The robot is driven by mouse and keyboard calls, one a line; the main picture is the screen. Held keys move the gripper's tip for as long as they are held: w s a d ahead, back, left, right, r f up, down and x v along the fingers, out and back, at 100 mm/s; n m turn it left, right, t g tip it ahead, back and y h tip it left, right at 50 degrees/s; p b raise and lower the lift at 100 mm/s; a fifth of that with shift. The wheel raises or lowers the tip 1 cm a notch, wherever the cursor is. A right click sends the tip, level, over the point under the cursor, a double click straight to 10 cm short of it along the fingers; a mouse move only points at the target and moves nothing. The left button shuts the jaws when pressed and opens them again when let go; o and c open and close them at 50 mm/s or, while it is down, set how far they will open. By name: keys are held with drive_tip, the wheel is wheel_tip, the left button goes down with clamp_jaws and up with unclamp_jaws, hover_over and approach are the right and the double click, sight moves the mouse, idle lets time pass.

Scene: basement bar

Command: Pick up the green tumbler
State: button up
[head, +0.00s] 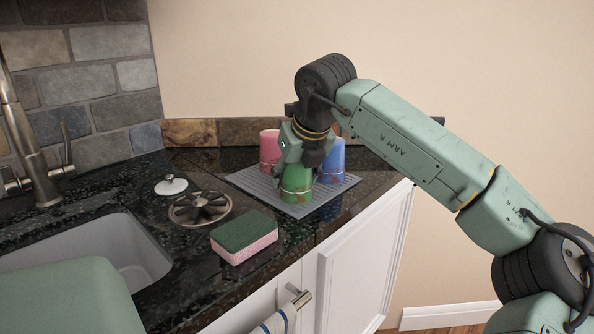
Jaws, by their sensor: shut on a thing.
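The green tumbler (296,184) stands upright on a grey ribbed mat (251,181) on the dark counter. My gripper (300,163) comes down from above and is shut on the green tumbler near its top. The gripper hides the tumbler's rim and part of its upper side. The tumbler's base appears to be at the mat, but I cannot tell whether it touches.
A pink tumbler (269,148) stands behind left and a blue tumbler (333,160) behind right, both close by. A sponge (244,238), a strainer (200,208), a white stopper (171,185), the sink (92,247) and the faucet (30,150) lie left.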

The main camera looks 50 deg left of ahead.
drive_tip(key=shift+c, duration=1)
